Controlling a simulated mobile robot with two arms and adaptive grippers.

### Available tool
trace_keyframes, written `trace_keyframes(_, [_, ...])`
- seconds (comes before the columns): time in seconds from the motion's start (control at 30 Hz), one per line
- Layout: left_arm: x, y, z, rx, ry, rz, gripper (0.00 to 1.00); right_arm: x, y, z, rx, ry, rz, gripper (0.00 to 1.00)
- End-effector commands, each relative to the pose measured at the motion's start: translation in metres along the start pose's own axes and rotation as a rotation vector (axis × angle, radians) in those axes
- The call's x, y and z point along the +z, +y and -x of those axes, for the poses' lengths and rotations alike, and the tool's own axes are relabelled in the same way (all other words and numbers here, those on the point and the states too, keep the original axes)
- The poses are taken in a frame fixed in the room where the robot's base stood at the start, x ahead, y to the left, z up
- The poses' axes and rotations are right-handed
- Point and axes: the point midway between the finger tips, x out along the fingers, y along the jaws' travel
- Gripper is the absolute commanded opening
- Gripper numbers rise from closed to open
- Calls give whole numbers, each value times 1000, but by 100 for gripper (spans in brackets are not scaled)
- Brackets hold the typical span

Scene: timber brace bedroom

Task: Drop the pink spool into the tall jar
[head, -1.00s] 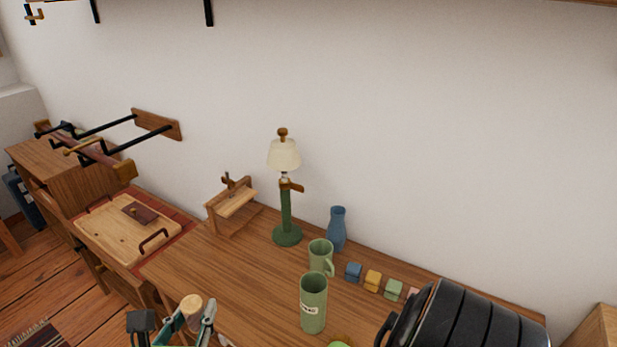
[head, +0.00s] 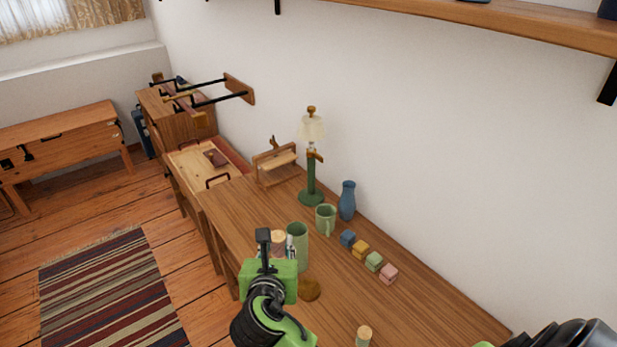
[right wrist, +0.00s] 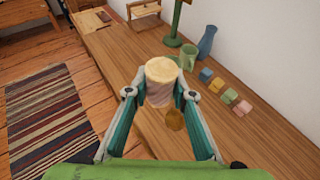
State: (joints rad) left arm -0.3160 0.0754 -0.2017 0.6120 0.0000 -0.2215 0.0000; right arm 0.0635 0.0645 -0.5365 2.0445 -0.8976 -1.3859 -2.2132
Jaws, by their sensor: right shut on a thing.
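The pink spool (right wrist: 158,92), with a pale wooden top, sits between the fingers of my right gripper (right wrist: 158,98) in the right wrist view. In the head view my right gripper (head: 276,247) is shut on it, and only its pale top (head: 278,237) shows clearly. The tall jar (head: 299,238) is a green open cylinder standing upright on the desk. In the head view the gripper and spool overlap its left side; I cannot tell the gap between them. My left gripper is not in view.
A green mug (head: 325,219), a blue vase (head: 347,201) and a green lamp (head: 312,175) stand behind the jar. Several coloured blocks (head: 374,261) lie to its right. A brown round piece (head: 309,289) and a cork-topped object (head: 363,337) are nearer. A shelf (head: 480,20) hangs above.

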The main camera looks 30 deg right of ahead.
Motion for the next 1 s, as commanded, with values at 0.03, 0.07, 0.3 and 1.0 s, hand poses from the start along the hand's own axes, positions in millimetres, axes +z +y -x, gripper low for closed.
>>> trace_keyframes(0.03, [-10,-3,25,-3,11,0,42,16,-1,-13,33,-2,27,8])
trace_keyframes(0.07, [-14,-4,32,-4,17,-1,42,19,0,-22,58,-2,36,8])
trace_keyframes(0.3, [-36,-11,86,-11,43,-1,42,43,-14,-89,209,0,95,8])
trace_keyframes(1.0, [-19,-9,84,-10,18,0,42,49,-47,-148,280,1,115,8])
